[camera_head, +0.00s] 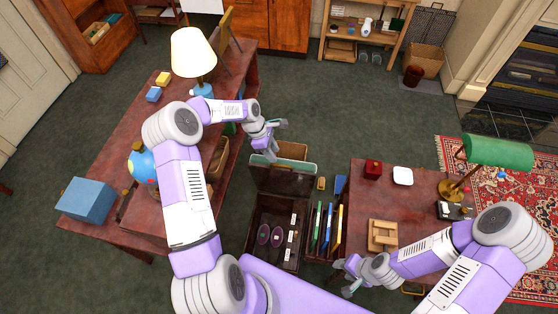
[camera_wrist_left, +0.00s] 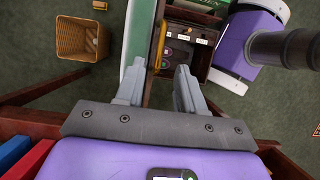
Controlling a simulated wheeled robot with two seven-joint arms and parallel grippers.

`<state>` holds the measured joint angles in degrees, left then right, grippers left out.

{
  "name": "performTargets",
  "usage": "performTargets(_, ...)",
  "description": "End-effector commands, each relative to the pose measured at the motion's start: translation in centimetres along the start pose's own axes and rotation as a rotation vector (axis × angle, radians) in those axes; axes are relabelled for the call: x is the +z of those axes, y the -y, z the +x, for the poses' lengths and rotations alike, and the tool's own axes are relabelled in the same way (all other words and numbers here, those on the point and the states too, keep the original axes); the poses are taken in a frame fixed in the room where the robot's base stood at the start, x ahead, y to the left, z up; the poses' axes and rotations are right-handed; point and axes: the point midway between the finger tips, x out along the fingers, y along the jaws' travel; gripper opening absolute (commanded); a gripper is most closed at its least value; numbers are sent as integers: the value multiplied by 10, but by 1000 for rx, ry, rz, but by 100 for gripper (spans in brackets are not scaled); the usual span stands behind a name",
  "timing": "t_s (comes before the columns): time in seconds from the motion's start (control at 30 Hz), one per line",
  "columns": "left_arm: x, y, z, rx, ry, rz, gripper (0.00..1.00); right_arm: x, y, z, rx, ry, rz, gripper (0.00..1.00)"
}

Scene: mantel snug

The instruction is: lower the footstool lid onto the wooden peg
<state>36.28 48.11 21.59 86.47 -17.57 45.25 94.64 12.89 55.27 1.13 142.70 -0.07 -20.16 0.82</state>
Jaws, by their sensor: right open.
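An open dark box (camera_head: 263,212), which looks like the footstool, stands on the floor between the two desks. It holds two purple ovals and several pale tags. A dark panel with a pale green edge (camera_head: 284,180), apparently its lid, stands raised at the box's far side. A small yellow-brown upright piece (camera_head: 321,183) is right of the panel; I cannot tell whether it is the wooden peg. My right gripper (camera_head: 343,279) is open by the right desk's near left corner.
The left desk (camera_head: 131,118) carries a lamp (camera_head: 194,54), a globe and a blue box (camera_head: 87,199). The right desk (camera_head: 365,209) carries a red box, a green lamp (camera_head: 497,152) and a wooden block (camera_head: 382,235). Upright coloured folders (camera_head: 327,226) stand between box and right desk.

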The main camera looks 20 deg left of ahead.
Motion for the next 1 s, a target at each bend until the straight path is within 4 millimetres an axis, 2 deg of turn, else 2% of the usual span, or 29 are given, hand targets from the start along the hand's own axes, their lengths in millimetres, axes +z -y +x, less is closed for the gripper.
performTargets(0.2, 0, 1, 38, -4, 2, 2, 38, 0, -1, 3, 0, 0, 0, 48)
performTargets(0.33, 1, 1, 54, -2, 2, 4, 38, 0, -2, 4, 0, 0, 0, 48)
performTargets(0.5, 1, 1, 64, -1, 2, 3, 38, 0, -2, 4, 0, 0, 0, 48)
performTargets(0.73, 1, 0, 64, 0, 1, 4, 38, 0, -2, 4, 0, 0, 0, 48)
performTargets(0.77, 1, 0, 64, 0, 1, 4, 37, 0, -2, 4, 0, 0, 0, 48)
performTargets(1.0, 1, 1, 64, 0, 1, 4, 0, 0, -2, 4, 0, 0, 0, 48)
